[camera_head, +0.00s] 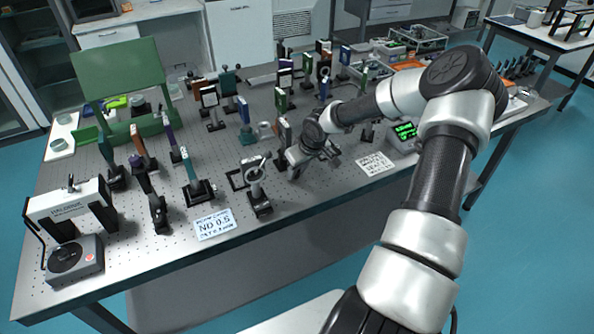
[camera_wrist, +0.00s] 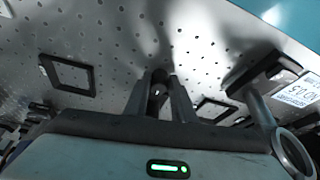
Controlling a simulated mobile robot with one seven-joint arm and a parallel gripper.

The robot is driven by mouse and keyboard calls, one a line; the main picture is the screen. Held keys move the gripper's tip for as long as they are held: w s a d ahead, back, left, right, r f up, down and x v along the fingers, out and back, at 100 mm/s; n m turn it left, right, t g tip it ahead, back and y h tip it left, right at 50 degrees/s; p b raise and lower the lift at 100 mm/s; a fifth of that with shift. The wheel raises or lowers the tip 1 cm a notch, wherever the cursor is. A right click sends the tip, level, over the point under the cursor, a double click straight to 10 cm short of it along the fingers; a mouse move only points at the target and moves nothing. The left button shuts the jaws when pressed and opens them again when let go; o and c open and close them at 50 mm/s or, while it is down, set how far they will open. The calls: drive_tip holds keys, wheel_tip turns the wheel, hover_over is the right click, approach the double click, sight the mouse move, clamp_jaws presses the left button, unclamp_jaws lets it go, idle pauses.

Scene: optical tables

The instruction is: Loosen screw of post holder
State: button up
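My gripper (camera_head: 297,160) is low over the front middle of the table (camera_head: 330,185), pointing down at it. In the wrist view its two grey fingers (camera_wrist: 160,95) show apart, with a small dark part between them. I cannot tell if they grip it. A ring-shaped optic mount on a post (camera_head: 255,183) with a dark base stands just left of my gripper. In the wrist view this ring mount (camera_wrist: 292,152) is at the lower right, beside the fingers and apart from them. I cannot make out a post-holder screw for certain.
An ND 0.5 card (camera_head: 213,224) lies left of the ring mount, and another card (camera_head: 374,163) lies right of my gripper. Several mounted optics stand close behind and to the left. Flat black square frames (camera_wrist: 68,75) lie on the table. A box with a green display (camera_head: 405,131) is at the right.

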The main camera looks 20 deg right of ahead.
clamp_jaws()
drive_tip(key=shift+f+b, duration=0.2)
drive_tip(key=shift+b, duration=0.6)
drive_tip(key=shift+r+m+h+b, duration=0.1)
drive_tip(key=shift+m+h+b, duration=0.2)
drive_tip(key=shift+m+b, duration=0.35)
drive_tip(key=shift+r, duration=0.2)
drive_tip(key=o, duration=0.5)
unclamp_jaws()
